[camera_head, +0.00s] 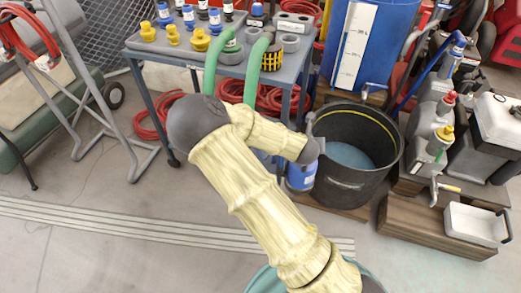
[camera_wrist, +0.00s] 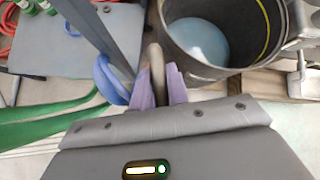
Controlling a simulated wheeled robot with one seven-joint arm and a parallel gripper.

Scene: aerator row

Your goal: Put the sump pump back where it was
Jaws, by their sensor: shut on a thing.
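The sump pump appears to be the blue-bodied thing (camera_head: 301,174) with a pale label, beside the left wall of the black tub (camera_head: 349,193). My forearm hides its upper part in the head view. In the wrist view, a blue part of it (camera_wrist: 110,82) shows to the left of my gripper (camera_wrist: 159,88). The purple fingers are shut on an upright tan-grey handle (camera_wrist: 157,65), apparently the pump's. The black tub (camera_wrist: 196,66) has bluish water inside and stands close to the fingers. Whether the pump touches the floor or tub is hidden.
A grey cart (camera_head: 180,62) with yellow and blue fittings stands behind, left of the tub. Green hoses (camera_head: 212,68) and coiled red hose (camera_head: 150,118) lie near it. A blue barrel (camera_head: 388,45) stands behind the tub. Canisters and a wooden platform (camera_head: 425,225) crowd the right. Front-left floor is mostly clear.

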